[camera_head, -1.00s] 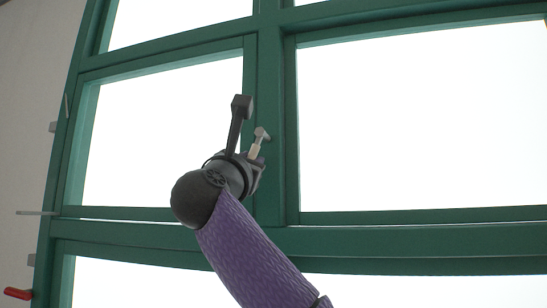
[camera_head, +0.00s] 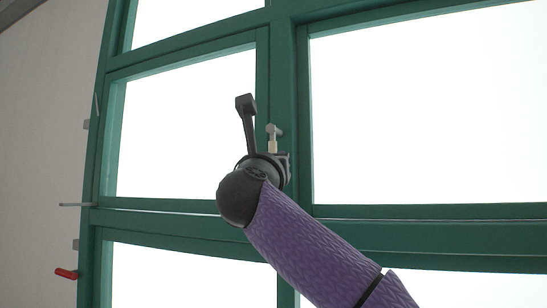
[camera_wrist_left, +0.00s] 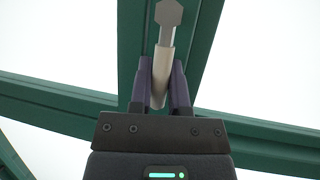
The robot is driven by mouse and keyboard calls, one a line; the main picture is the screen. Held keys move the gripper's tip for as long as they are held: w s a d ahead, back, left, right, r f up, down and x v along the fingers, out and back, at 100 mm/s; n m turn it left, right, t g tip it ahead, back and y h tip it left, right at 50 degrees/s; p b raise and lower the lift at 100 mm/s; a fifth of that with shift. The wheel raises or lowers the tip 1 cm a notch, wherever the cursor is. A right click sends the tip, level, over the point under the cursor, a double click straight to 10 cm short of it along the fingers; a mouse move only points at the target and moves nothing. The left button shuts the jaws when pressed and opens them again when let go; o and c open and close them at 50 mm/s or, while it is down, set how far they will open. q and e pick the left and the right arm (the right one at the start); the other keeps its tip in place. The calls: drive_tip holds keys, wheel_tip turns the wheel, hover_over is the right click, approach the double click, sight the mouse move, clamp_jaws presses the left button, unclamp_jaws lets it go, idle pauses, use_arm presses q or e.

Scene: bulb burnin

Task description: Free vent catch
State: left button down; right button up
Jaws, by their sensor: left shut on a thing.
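The vent catch has a grey knob (camera_head: 273,130) and a cream handle (camera_head: 273,146) on the green upright between two window panes. In the wrist view the handle (camera_wrist_left: 161,75) lies between the purple fingers of my left gripper (camera_wrist_left: 162,80), below the hexagonal grey head (camera_wrist_left: 169,13). The gripper is shut on the handle. In the head view my left gripper (camera_head: 276,159) is at the handle's lower end; its fingertips are mostly hidden by the wrist. My right gripper is not in view.
The green window frame (camera_head: 420,238) surrounds bright panes. A red handle (camera_head: 66,273) and a thin grey bar (camera_head: 76,205) stick out at the frame's left side by the pale wall (camera_head: 50,130). The space in front of the panes looks clear.

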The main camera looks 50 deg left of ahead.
use_arm(q)
drive_tip(key=c, duration=0.6)
unclamp_jaws()
drive_tip(key=shift+d, duration=0.1)
drive_tip(key=shift+s+d+f, duration=0.1)
drive_tip(key=shift+s+f, duration=0.05)
drive_tip(key=b+v, duration=0.5)
drive_tip(key=v, duration=0.4)
drive_tip(key=shift+s+d+f, duration=0.1)
drive_tip(key=shift+s+d, duration=0.05)
